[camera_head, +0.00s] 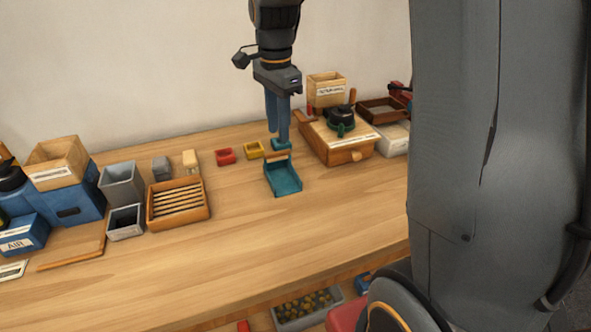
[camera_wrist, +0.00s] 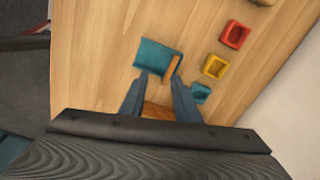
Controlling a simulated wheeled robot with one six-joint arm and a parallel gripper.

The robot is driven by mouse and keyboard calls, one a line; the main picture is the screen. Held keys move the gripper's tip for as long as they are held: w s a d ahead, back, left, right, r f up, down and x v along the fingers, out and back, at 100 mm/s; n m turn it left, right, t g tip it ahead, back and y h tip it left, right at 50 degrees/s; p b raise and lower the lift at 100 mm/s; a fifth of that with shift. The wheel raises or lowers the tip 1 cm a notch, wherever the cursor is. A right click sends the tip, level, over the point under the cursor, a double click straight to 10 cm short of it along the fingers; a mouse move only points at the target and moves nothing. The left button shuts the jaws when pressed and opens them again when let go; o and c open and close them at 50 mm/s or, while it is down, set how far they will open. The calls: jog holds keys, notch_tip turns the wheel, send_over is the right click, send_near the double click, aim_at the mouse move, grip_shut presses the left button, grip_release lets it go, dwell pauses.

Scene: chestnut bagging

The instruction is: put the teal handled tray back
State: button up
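The teal tray (camera_head: 284,180) sits on the wooden table in the middle of the head view, with a wooden handle (camera_head: 277,156) at its back edge. In the wrist view, the tray (camera_wrist: 154,57) lies beyond the fingertips, and its handle (camera_wrist: 173,67) is close to the right fingertip. My gripper (camera_head: 279,138) points down over the handle end. In the wrist view, the gripper (camera_wrist: 160,79) has its two blue fingers apart, with nothing visibly clamped. I cannot tell its exact height above the handle.
A small teal bin (camera_wrist: 201,93) stands behind the handle, in line with a yellow bin (camera_head: 254,149) and a red bin (camera_head: 225,157). A wooden drawer box (camera_head: 351,151) stands to the right. A slatted wooden tray (camera_head: 178,220) lies to the left. The front table is clear.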

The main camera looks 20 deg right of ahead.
jog(key=s+f+n, duration=0.2)
jog(key=s+n, duration=0.3)
jog(key=s, duration=0.1)
jog(key=s+f+n, duration=0.3)
jog(key=s+n, duration=0.2)
jog(key=s+f+n, duration=0.3)
jog(key=s+n, duration=0.2)
jog(key=s, duration=0.1)
jog(key=shift+s+f+t, duration=0.2)
jog(key=shift+s+t, duration=0.15)
jog(key=shift+t, duration=0.05)
jog(key=shift+d, duration=0.1)
